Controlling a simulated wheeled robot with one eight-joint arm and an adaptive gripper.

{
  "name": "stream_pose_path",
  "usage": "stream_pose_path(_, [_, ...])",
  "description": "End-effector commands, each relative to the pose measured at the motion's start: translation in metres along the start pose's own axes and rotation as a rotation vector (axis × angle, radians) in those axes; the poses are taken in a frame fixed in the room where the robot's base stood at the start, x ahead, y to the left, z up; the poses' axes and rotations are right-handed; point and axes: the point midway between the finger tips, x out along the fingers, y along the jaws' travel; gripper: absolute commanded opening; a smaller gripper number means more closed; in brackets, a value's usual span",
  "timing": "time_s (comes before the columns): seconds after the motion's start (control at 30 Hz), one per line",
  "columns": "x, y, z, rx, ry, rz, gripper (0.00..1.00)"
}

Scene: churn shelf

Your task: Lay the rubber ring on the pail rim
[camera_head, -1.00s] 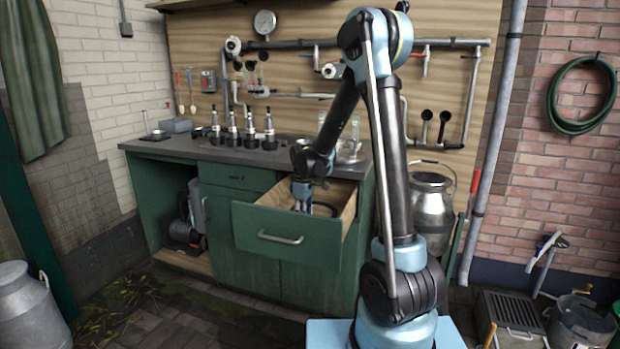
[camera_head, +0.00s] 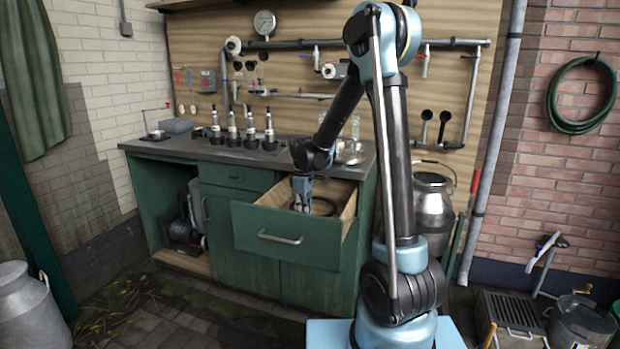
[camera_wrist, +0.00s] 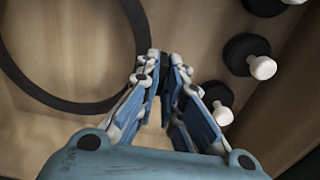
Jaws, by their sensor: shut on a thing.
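The rubber ring (camera_head: 325,207) is black and sits inside the open green drawer (camera_head: 275,238); in the wrist view it shows as a large black hoop (camera_wrist: 75,104) over the wooden drawer bottom. My gripper (camera_head: 301,207) points down into the drawer at the ring's left side. In the wrist view its fingertips (camera_wrist: 161,62) are closed together on the ring's edge. Whether the ring touches the drawer bottom I cannot tell. A steel pail (camera_head: 432,212) with a wire handle stands right of the cabinet, partly behind my arm.
Several black pieces with white knobs (camera_wrist: 262,67) lie in the drawer beside my fingers. The worktop (camera_head: 215,150) above carries several teat cups (camera_head: 250,130) and glassware. A metal bucket (camera_head: 580,325) stands at lower right.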

Motion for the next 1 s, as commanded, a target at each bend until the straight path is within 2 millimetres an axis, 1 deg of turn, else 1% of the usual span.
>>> stream_pose_path(1.0, [-0.049, 0.000, 0.000, 0.000, 0.000, 0.000, 0.00])
